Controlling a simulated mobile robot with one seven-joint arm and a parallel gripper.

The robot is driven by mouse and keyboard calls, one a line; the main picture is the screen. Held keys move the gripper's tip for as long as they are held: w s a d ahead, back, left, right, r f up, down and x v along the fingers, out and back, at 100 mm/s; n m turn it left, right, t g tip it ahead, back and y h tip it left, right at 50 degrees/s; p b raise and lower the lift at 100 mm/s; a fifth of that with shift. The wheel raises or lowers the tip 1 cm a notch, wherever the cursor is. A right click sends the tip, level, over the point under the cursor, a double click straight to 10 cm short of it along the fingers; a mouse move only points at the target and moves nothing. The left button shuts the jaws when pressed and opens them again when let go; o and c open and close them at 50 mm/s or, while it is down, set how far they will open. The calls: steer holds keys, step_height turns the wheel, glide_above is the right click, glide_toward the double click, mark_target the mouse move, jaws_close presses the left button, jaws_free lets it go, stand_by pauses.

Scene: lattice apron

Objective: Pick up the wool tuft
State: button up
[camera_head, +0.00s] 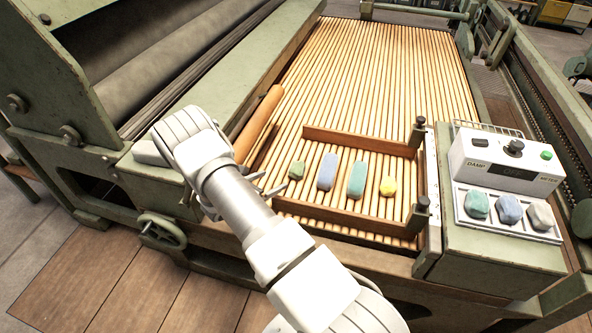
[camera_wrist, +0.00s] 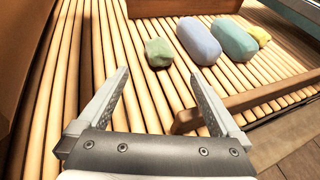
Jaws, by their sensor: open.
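A small green wool tuft (camera_head: 296,170) lies on the wooden slats at the left end of a row. To its right lie a blue piece (camera_head: 327,171), a teal piece (camera_head: 357,180) and a small yellow piece (camera_head: 388,186). My gripper (camera_head: 268,186) is open and empty, just left of the green tuft. In the wrist view my gripper (camera_wrist: 160,76) has its fingers spread, and the green tuft (camera_wrist: 158,52) lies ahead, between their lines and apart from them. The blue piece (camera_wrist: 199,41) is ahead and to the right.
Low wooden rails (camera_head: 345,217) frame the row in front and behind, with dark posts at the right. A damp meter (camera_head: 507,157) with a tray of several pieces stands at the right. The slatted apron (camera_head: 385,70) behind is clear. A wooden roller (camera_head: 258,122) lies left.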

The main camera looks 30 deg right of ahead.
steer(key=b, duration=0.2)
glide_toward(294, 169)
steer(key=x, duration=0.5)
steer(key=shift+s+d+f, duration=0.1)
steer(key=shift+d+f, duration=0.1)
steer(key=shift+w+b+x, duration=0.15)
steer(key=shift+b+x, duration=0.45)
steer(key=shift+x, duration=0.75)
steer(key=shift+w+b+x, duration=0.1)
steer(key=shift+b+x, duration=0.45)
steer(key=shift+x, duration=0.85)
steer(key=shift+r, duration=0.15)
steer(key=shift+a, duration=0.1)
steer(key=c, duration=1.3)
